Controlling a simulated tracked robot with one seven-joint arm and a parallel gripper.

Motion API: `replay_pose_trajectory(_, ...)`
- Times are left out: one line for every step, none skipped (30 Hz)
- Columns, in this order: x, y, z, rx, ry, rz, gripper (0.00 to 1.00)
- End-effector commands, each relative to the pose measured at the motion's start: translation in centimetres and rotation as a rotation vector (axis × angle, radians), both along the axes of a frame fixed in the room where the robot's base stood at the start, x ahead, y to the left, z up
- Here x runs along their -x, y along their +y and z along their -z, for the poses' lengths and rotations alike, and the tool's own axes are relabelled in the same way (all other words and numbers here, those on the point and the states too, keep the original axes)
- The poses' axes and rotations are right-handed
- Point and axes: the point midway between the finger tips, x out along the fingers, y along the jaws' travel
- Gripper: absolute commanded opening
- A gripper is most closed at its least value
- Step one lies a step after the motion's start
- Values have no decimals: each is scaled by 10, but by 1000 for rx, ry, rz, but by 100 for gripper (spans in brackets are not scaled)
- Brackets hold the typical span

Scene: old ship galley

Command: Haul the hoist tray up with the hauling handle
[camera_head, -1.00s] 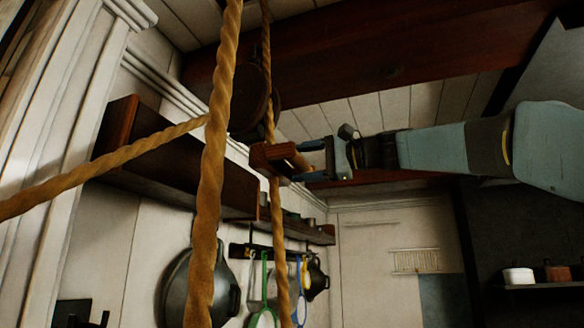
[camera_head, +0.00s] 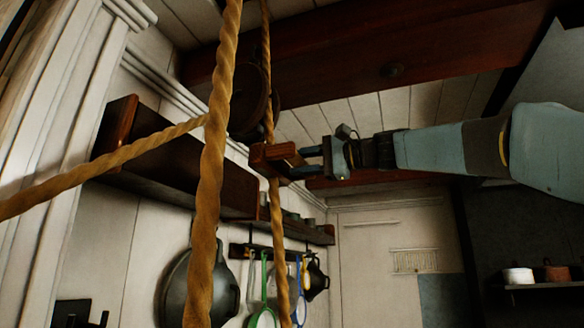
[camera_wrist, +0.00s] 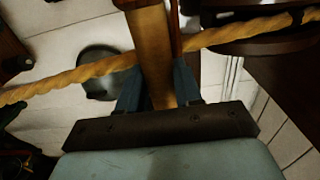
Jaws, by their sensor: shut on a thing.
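The hauling handle (camera_head: 272,158) is a reddish-brown wooden piece on the rear vertical rope (camera_head: 279,240), high up in the head view. My gripper (camera_head: 311,161) reaches it from the right and is shut on it. In the wrist view the wooden handle (camera_wrist: 152,50) lies between my two blue fingers (camera_wrist: 157,85), with the rope (camera_wrist: 75,76) crossing behind it. A dark round pulley (camera_head: 250,100) hangs just above and left of the handle. The hoist tray is not recognisable in either view.
A thick rope (camera_head: 207,200) hangs in front, and another rope (camera_head: 110,160) slants off to the left. A dark wall shelf (camera_head: 180,165) runs behind, with pans (camera_head: 200,285) and utensils hanging below. A dark red ceiling beam (camera_head: 400,60) is overhead.

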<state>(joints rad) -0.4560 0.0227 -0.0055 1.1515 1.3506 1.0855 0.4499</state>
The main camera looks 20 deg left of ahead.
Motion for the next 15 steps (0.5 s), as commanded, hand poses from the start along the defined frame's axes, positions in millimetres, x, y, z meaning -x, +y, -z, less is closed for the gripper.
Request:
replay_pose_trajectory(0, 1, 2, 3, 2, -2, 9)
replay_pose_trajectory(0, 1, 2, 3, 2, -2, 6)
replay_pose_trajectory(0, 1, 2, 4, 2, -2, 2)
replay_pose_trajectory(-1, 1, 2, 4, 2, -2, 0)
replay_pose_trajectory(-1, 1, 2, 4, 2, -2, 0)
replay_pose_trajectory(-1, 1, 2, 4, 2, -2, 0)
replay_pose_trajectory(-1, 1, 2, 4, 2, -2, 0)
replay_pose_trajectory(-1, 1, 2, 4, 2, -2, 0)
replay_pose_trajectory(-1, 1, 3, 5, 2, -2, 0)
replay_pose_trajectory(-1, 1, 3, 5, 2, -2, 0)
replay_pose_trajectory(-1, 1, 3, 5, 3, -3, 0)
replay_pose_trajectory(-1, 1, 3, 5, 3, -3, 0)
replay_pose_trajectory(-1, 1, 3, 5, 3, -3, 0)
replay_pose_trajectory(-1, 1, 3, 5, 3, -3, 0)
replay_pose_trajectory(-1, 2, 3, 5, 3, -3, 0)
